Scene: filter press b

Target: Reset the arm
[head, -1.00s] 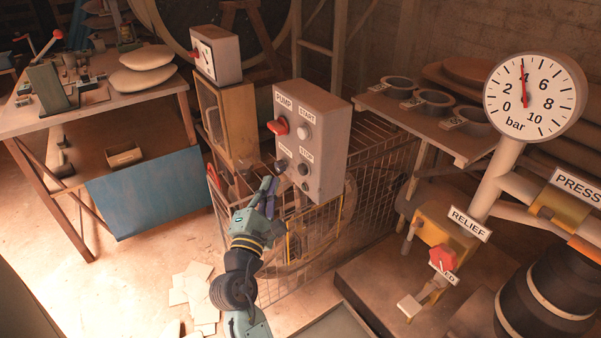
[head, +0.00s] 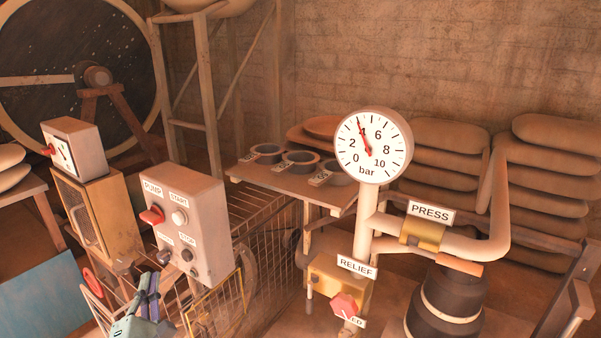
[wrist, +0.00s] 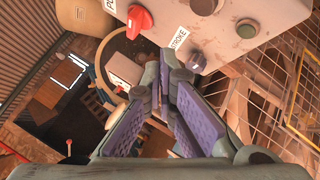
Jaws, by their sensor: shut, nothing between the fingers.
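My gripper (head: 150,283) is low at the left in the head view, in front of the grey control box (head: 207,215). In the wrist view my gripper (wrist: 168,72) has its purple-padded fingers brought together at the tips, with nothing held. The fingertips are close to a dark knob (wrist: 196,63) by the STROKE label (wrist: 178,38) on the box. I cannot tell whether they touch it. The red PUMP switch (head: 152,215) and pale START button (head: 180,217) are above my gripper in the head view.
A wire cage (head: 262,240) stands right of the box. A pressure gauge (head: 373,145) reads about 4 bar. The red RELIEF handle (head: 344,305) and the PRESS pipe (head: 470,243) are farther right. A shelf (head: 245,176) holds dark rings.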

